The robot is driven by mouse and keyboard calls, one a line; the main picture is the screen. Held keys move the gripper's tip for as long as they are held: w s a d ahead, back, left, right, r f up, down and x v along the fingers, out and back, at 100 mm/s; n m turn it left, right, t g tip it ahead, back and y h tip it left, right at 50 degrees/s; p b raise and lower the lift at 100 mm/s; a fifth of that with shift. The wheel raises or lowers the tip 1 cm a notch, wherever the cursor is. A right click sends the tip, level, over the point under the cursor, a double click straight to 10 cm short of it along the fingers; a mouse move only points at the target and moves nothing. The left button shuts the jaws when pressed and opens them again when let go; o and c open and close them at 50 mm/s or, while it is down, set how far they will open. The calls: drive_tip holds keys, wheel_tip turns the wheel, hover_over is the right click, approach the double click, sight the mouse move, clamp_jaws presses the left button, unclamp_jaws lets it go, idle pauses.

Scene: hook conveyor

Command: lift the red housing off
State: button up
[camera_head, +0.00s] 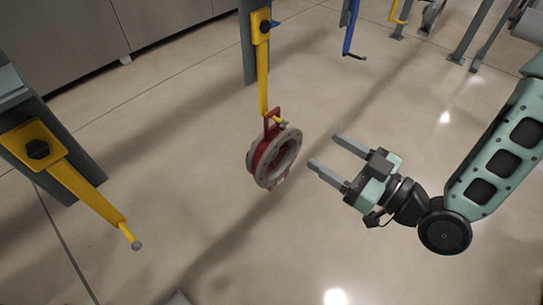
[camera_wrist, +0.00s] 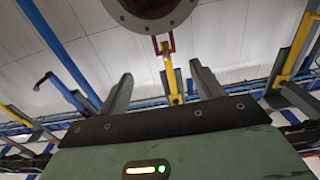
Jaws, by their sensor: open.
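The red housing (camera_head: 262,157), a ring-like part with a grey flange, hangs from a yellow hook (camera_head: 263,80) by its red bracket in the head view. In the wrist view the housing (camera_wrist: 152,8) shows at the top edge, partly cut off, with the red bracket and yellow hook (camera_wrist: 170,75) below it. My gripper (camera_head: 332,152) is to the right of the housing, its two grey fingers apart and pointing at it. The gripper is open and empty, with a gap between the fingertips and the flange. In the wrist view the fingers (camera_wrist: 160,88) stand either side of the hook.
An empty yellow hook (camera_head: 95,205) on a grey post hangs at the left. A blue hook (camera_head: 349,35) and another yellow hook (camera_head: 398,12) hang at the back. Grey cabinets (camera_head: 75,40) stand at the back left. The floor under the housing looks clear.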

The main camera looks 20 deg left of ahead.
sight(275, 120)
drive_tip(key=b+x, duration=0.5)
drive_tip(key=x, duration=0.4)
drive_tip(key=shift+w+a, duration=0.1)
drive_tip(key=shift+a, duration=0.15)
drive_tip(key=p+x, duration=0.1)
drive_tip(key=x, duration=0.1)
drive_tip(key=p+x, duration=0.1)
drive_tip(key=x, duration=0.1)
drive_tip(key=shift+s+a+r+p, duration=0.15)
drive_tip(key=shift+s+a+p, duration=0.1)
drive_tip(key=shift+s+p, duration=0.1)
drive_tip(key=shift+w+a+f, duration=0.2)
drive_tip(key=shift+w+a, duration=0.05)
drive_tip(key=shift+a, duration=0.15)
clamp_jaws()
drive_tip(key=shift+r, duration=0.2)
